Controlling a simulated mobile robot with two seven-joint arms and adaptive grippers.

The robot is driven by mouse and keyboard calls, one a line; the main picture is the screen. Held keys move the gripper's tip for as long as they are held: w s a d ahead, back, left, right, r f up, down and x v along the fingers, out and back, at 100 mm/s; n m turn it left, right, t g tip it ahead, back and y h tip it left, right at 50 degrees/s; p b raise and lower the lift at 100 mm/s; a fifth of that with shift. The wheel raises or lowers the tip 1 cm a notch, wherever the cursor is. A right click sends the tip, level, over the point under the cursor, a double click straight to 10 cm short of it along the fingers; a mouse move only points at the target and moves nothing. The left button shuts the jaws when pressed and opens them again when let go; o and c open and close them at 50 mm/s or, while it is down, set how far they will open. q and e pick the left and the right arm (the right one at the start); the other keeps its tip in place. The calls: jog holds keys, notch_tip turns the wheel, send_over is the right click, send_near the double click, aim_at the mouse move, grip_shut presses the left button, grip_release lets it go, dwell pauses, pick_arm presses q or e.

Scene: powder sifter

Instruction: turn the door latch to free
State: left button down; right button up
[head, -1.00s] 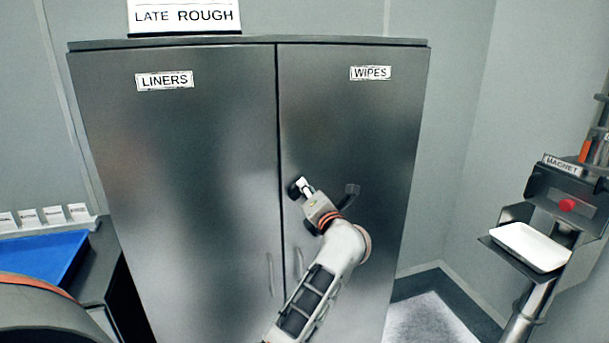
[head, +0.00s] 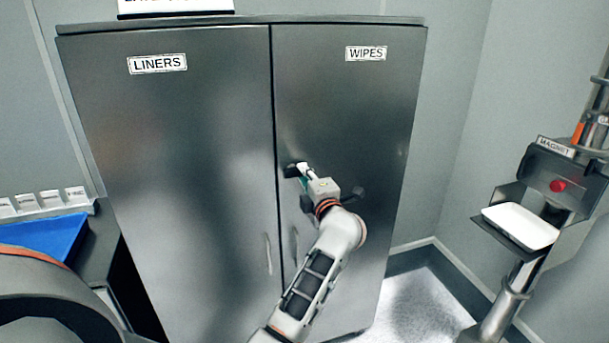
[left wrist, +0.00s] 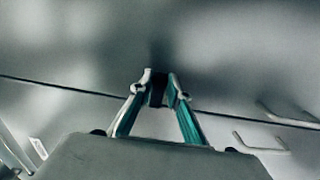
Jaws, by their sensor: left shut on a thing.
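The dark door latch (head: 291,171) is on the right door of the grey metal cabinet (head: 350,120), close to the seam between its two doors. My left gripper (head: 301,171) reaches up from below and is shut on this latch. In the left wrist view, the two fingertips (left wrist: 159,86) pinch the dark latch (left wrist: 157,97) from both sides, near the seam. The fingers partly cover the latch, so its exact angle is hard to tell. Both doors look shut. My right gripper is not in view.
Two bar handles (head: 268,254) flank the seam below the latch. Labels read LINERS (head: 157,64) and WIPES (head: 366,54). At right stands a magnet station with a white tray (head: 521,225). A blue tray (head: 40,240) lies on the left counter.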

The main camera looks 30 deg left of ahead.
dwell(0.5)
pick_arm(q)
jog(key=c, duration=1.9)
grip_release()
jog(key=v, duration=0.7)
jog(key=shift+s+d, duration=0.15)
